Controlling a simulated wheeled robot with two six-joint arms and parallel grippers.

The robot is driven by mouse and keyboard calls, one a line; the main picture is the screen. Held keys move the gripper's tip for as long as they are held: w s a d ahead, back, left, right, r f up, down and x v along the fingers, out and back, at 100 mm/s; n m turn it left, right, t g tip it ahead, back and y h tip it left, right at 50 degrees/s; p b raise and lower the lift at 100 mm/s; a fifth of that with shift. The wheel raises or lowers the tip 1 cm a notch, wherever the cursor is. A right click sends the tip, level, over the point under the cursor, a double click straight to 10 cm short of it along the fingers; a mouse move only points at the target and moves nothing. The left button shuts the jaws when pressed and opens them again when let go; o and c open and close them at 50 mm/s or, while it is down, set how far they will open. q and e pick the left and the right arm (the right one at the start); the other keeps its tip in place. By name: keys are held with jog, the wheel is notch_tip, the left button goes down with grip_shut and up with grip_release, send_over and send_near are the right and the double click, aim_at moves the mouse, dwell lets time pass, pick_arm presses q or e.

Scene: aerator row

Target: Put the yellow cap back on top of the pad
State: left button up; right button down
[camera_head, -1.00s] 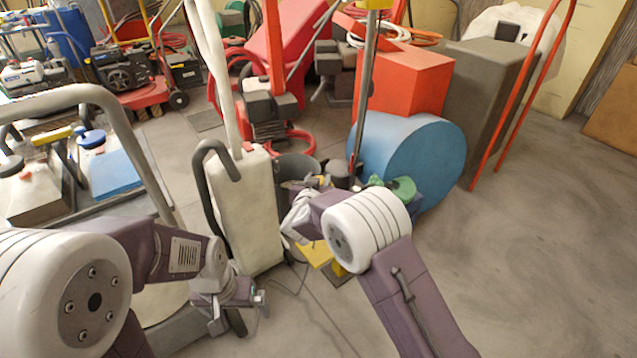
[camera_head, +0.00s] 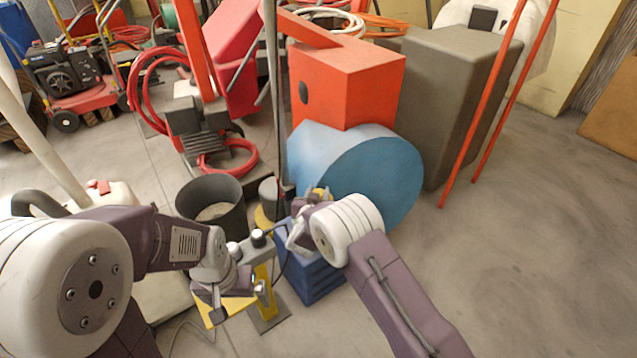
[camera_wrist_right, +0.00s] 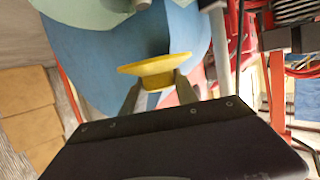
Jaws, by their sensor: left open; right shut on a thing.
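The yellow cap (camera_wrist_right: 158,68) is a flared disc with a small block-like stem, held between the two finger tips of my right gripper (camera_wrist_right: 152,92) in the right wrist view. In the head view a bit of the cap (camera_head: 322,193) shows at my right gripper (camera_head: 303,222), in front of the blue drum. My left gripper (camera_head: 260,264) is open and empty, above the yellow parts on the floor. I cannot tell for certain which thing is the pad.
The blue drum (camera_head: 375,165) stands behind my right gripper, with an orange-red box (camera_head: 360,80) beyond. A dark bucket (camera_head: 210,203), a blue crate-like block (camera_head: 315,278) and a yellow post (camera_head: 265,288) crowd the middle. Floor at right (camera_head: 520,250) is clear.

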jog(key=shift+s+f, duration=0.2)
jog(key=shift+f, duration=0.2)
jog(key=shift+a, duration=0.15)
jog(key=shift+f+b, duration=0.25)
jog(key=shift+b, duration=0.05)
notch_tip(320, 180, down, 5)
jog(key=b, duration=0.5)
jog(key=shift+f, duration=0.15)
jog(key=shift+p, duration=0.4)
jog(key=shift+f+b, duration=0.6)
jog(key=shift+b, duration=0.05)
jog(key=c, duration=1.2)
grip_release()
jog(key=shift+c, duration=0.2)
jog(key=shift+o, duration=0.2)
